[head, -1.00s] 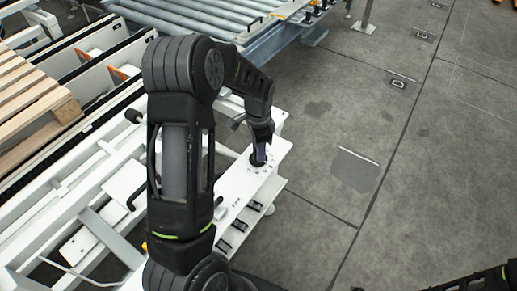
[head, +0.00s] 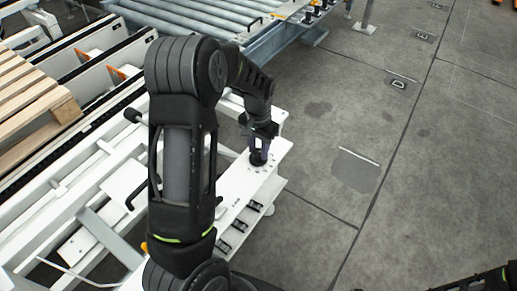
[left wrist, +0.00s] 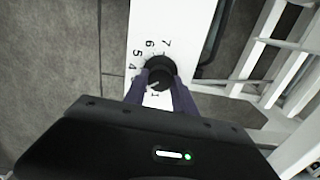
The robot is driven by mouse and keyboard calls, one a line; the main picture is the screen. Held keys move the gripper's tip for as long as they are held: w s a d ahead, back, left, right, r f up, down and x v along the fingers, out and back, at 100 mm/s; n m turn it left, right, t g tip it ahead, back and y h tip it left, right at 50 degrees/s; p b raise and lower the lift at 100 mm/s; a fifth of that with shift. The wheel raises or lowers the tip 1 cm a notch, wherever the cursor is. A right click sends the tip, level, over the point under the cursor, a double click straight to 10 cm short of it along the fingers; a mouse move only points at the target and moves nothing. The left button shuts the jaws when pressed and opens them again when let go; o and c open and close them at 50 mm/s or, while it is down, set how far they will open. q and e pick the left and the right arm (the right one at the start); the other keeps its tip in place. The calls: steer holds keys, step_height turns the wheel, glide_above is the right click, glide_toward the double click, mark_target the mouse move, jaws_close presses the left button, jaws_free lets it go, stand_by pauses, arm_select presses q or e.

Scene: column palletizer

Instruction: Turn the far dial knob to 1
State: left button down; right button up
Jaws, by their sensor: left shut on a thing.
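The black dial knob (left wrist: 161,70) stands on a white panel (left wrist: 174,18) with printed numbers around it; 7, 6, 5 and 4 read clearly in the left wrist view. A light mark shows at the knob's lower left, but I cannot tell exactly which number it points to. My left gripper (left wrist: 160,92) is shut on the knob, one purple-grey finger on each side. In the head view, my left gripper (head: 259,147) reaches down onto the knob (head: 258,158) at the far end of the panel.
Several black switches (head: 238,226) sit nearer along the same white panel. A roller conveyor (head: 190,15) lies behind and a wooden pallet (head: 30,95) at left. The grey floor (head: 400,170) to the right is clear.

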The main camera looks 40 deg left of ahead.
mark_target(258, 152)
arm_select(q)
steer(key=n, duration=0.5)
steer(key=shift+n, duration=0.3)
steer(key=n+p, duration=0.1)
steer(key=n, duration=0.4)
stand_by(0.4)
steer(key=c, duration=1)
jaws_free()
steer(key=shift+r, duration=0.1)
step_height(258, 152, up, 8)
steer(key=shift+f, duration=0.2)
